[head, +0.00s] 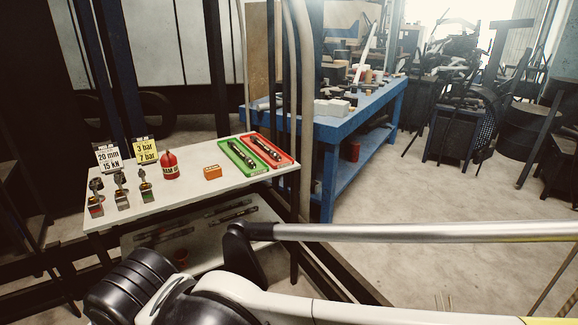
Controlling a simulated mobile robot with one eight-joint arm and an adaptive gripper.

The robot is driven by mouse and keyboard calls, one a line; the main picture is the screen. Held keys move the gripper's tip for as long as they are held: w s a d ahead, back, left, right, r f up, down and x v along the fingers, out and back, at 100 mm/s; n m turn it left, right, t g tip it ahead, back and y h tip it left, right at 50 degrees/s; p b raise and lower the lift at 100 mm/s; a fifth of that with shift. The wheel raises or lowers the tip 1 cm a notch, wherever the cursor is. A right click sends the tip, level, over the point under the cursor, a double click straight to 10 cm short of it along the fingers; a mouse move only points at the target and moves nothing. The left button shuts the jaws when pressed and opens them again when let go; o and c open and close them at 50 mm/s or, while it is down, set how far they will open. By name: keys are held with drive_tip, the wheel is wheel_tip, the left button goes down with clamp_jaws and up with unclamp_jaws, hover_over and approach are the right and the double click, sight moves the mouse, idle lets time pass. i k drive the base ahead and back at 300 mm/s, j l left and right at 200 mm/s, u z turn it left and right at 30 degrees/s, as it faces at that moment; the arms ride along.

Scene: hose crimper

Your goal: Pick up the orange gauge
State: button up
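The orange gauge (212,172) is a small block-shaped piece with dark marks on its front. It lies on the white table top (188,192), right of a red rounded bottle-like item and left of the green tray. It stands clear of both, with bare table around it. My arm's links cross the lower part of the head view, in front of and below the table. I cannot make out my gripper's fingers in this view.
Left of the gauge are the red item (169,166), several small metal fittings on coloured blocks, and two sign cards. Right are green (233,162) and red (286,163) trays holding dark hoses. A lower shelf, vertical posts and a blue workbench (345,127) stand nearby. The right floor is open.

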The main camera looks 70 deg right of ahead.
sight(214, 172)
drive_tip(key=z, duration=1.6)
drive_tip(key=i+l+z, duration=0.2)
drive_tip(key=l+z, duration=0.15)
drive_tip(key=i+l+z, duration=0.2)
drive_tip(key=z, duration=0.15)
drive_tip(key=l, duration=0.1)
